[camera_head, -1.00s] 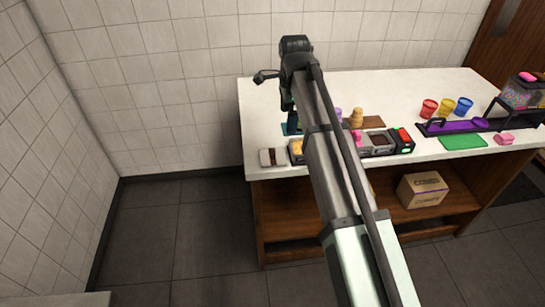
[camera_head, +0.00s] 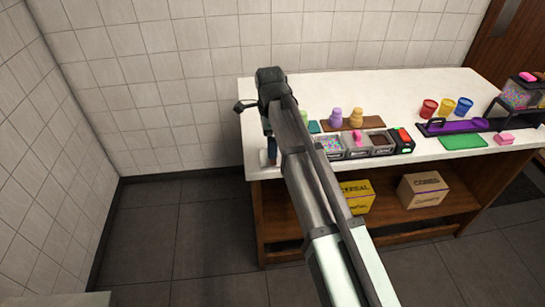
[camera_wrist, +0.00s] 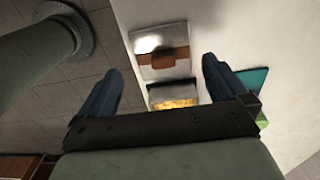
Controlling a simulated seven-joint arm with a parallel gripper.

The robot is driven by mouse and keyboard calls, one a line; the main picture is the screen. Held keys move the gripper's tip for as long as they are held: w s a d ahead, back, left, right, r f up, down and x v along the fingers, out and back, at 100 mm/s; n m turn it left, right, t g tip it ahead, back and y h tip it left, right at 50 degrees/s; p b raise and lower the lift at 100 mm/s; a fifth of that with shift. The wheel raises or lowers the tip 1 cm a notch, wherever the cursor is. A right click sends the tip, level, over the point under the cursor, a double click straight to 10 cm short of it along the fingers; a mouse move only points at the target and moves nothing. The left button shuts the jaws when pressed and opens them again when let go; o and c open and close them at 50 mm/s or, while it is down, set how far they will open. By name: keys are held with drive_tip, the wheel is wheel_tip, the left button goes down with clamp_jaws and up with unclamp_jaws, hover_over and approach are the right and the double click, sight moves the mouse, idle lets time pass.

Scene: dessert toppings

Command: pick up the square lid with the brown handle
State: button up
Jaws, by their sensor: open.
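The square lid (camera_wrist: 143,41) is pale grey with a brown handle (camera_wrist: 165,59) across it. It lies on the white counter near its front edge, and shows ahead of my gripper in the wrist view. In the head view only a pale sliver of the lid (camera_head: 263,157) shows beside my gripper (camera_head: 271,155), which hides the rest. In the wrist view my gripper (camera_wrist: 162,72) is open, its two blue fingers apart on either side of the lid's lower part in the picture, with nothing between them. I cannot tell the height left above the lid.
A container with yellow contents (camera_wrist: 173,96) sits right beside the lid. A row of topping containers (camera_head: 328,145) continues to the right along the counter (camera_head: 400,85). A teal item (camera_wrist: 250,80) lies right of the fingers.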

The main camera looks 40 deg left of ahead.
drive_tip(key=shift+w+d+f, duration=0.1)
drive_tip(key=shift+w+f, duration=0.1)
drive_tip(key=shift+f, duration=1.15)
drive_tip(key=shift+w+d+f, duration=0.1)
drive_tip(key=shift+w+f, duration=0.1)
drive_tip(key=shift+f, duration=1.15)
drive_tip(key=c, duration=0.9)
wheel_tip(320, 180, up, 9)
drive_tip(key=shift+f, duration=0.2)
drive_tip(key=shift+r, duration=0.35)
drive_tip(key=shift+w+d+r, duration=0.15)
drive_tip(key=shift+w+r, duration=0.1)
drive_tip(key=shift+w, duration=0.05)
drive_tip(key=w+d, duration=1.7)
drive_tip(key=w+d+r, duration=0.1)
drive_tip(key=w+d, duration=0.7)
drive_tip(key=w, duration=0.1)
drive_tip(key=shift+d+r, duration=0.1)
drive_tip(key=shift+d, duration=0.15)
